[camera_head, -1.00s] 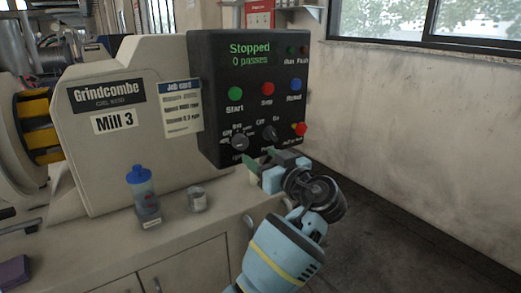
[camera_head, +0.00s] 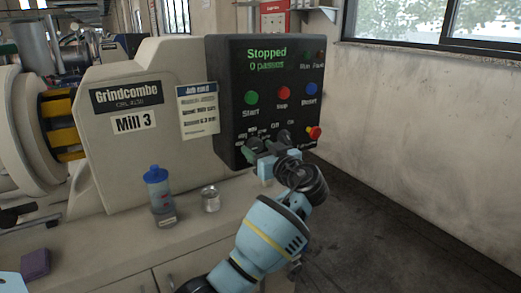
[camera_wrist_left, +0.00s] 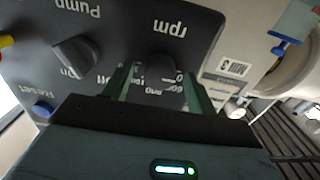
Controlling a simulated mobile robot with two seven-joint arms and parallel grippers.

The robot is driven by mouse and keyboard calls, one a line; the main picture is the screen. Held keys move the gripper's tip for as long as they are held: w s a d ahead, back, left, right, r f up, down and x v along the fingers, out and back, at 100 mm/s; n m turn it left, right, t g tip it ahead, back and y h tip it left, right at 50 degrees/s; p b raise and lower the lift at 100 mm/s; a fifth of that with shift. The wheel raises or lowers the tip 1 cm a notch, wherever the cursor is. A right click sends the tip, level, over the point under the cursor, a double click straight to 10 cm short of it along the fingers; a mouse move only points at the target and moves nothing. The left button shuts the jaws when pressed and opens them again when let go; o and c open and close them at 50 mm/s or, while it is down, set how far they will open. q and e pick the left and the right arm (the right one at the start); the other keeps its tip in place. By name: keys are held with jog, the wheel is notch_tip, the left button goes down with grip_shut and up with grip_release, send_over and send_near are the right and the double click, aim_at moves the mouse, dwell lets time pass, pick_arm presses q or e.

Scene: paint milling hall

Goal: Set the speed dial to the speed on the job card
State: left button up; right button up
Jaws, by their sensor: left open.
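The speed dial is a dark round knob low on the black control panel (camera_head: 232,75), partly hidden by my gripper in the head view. In the left wrist view the dial (camera_wrist_left: 160,68) sits below the upside-down word "rpm". My left gripper (camera_head: 259,152) is open, with its green fingers on either side of the dial. I cannot tell whether they touch it. The dial's pointer and set value are not readable. The job card (camera_head: 198,110) is on the mill body left of the panel; its lines are too blurred to read.
The dark Pump switch (camera_wrist_left: 76,57) is close beside the dial. Green Start (camera_head: 251,97), red Stop (camera_head: 283,93) and blue Reset (camera_head: 311,89) buttons are above; a red-yellow stop button (camera_head: 314,133) is at right. A blue-capped bottle (camera_head: 159,192) and a tin (camera_head: 210,200) stand on the bench.

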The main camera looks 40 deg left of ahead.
pick_arm(q)
jog(key=c, duration=1)
